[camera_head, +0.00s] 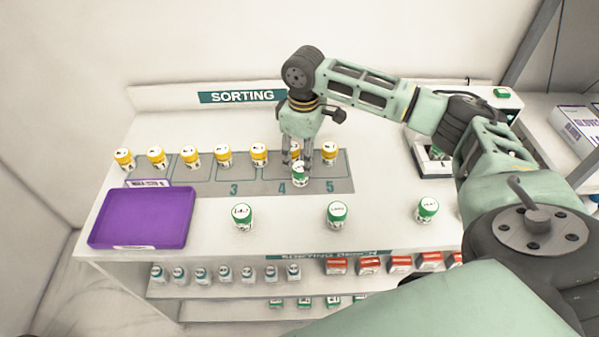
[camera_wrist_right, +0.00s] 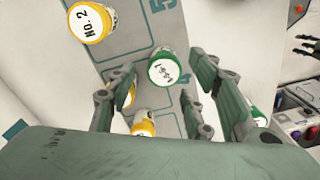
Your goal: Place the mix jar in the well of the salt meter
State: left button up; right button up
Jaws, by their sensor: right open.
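My right gripper (camera_head: 300,160) reaches down over slot 4 of the grey numbered strip, its fingers open around a green-lidded white jar (camera_head: 300,175). In the right wrist view this jar (camera_wrist_right: 166,70) stands between the spread fingers (camera_wrist_right: 163,80); I cannot tell whether they touch it. More green-lidded jars stand along the front of the bench: at left (camera_head: 243,216), middle (camera_head: 337,214) and right (camera_head: 427,209). Their lid writing is too small to read surely. A white and dark device (camera_head: 423,171), perhaps the salt meter, is at the right, partly behind my arm; its well is unclear.
Several yellow-lidded jars (camera_head: 190,155) line the back of the strip (camera_head: 215,182), close to my gripper. A purple tray (camera_head: 142,222) lies at the left. Shelves below hold small bottles (camera_head: 200,274) and red boxes (camera_head: 370,265). Bare bench lies between the front jars.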

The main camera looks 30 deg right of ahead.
aim_at(301, 165)
jog(key=f, duration=0.2)
jog(key=f+p, duration=0.1)
jog(key=f, duration=0.2)
jog(key=shift+w+a, duration=0.1)
jog(key=shift+w, duration=0.1)
jog(key=shift+c, duration=0.5)
grip_shut()
jog(key=shift+r, duration=0.15)
